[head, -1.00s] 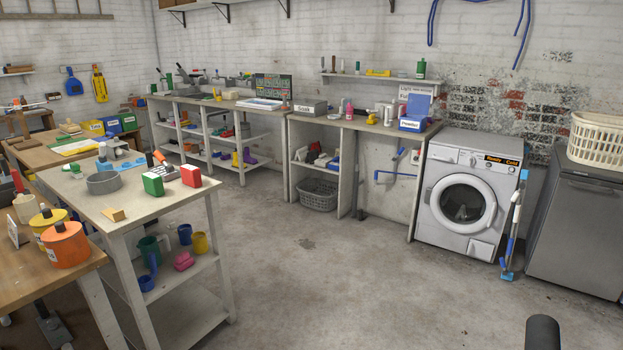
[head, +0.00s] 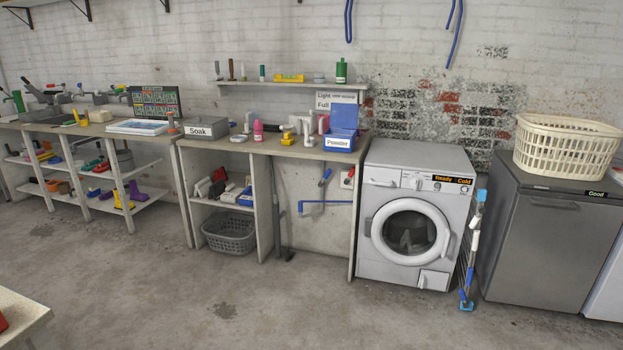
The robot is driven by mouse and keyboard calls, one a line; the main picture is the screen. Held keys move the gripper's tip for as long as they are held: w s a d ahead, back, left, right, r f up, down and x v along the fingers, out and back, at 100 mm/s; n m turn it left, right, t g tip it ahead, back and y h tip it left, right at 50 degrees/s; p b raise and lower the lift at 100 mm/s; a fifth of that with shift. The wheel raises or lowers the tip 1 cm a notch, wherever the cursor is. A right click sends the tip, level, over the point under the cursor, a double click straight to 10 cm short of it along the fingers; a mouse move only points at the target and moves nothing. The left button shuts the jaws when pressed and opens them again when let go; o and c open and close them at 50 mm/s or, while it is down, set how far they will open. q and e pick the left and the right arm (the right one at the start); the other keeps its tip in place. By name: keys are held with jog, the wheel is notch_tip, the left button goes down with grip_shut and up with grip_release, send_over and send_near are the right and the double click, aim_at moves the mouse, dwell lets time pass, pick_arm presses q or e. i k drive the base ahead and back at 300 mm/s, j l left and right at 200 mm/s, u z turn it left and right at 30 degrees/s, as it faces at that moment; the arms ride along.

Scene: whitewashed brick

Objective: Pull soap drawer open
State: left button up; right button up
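The white washing machine (head: 410,215) stands against the back wall, right of the counter. Its soap drawer (head: 381,177) appears to be the panel at the upper left of the front, left of the knob; it looks flush and closed, though small at this distance. The round door (head: 410,233) below is shut. A display at the upper right of the machine reads "Ready" and "Cold". Neither of my grippers is in view.
A mop-like tool (head: 470,255) leans right of the washer, beside a grey appliance (head: 547,240) carrying a cream basket (head: 565,147). The counter (head: 270,147) holds a blue powder box (head: 342,132). The concrete floor (head: 310,305) ahead is open. A table corner (head: 20,310) shows at lower left.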

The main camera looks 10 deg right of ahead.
aim_at(373, 175)
jog(key=i+z, duration=0.3)
jog(key=i, duration=0.25)
jog(key=i+z, duration=0.3)
jog(key=i, duration=0.3)
jog(key=i+j+z, duration=0.3)
jog(key=i, duration=0.25)
jog(key=l, duration=0.1)
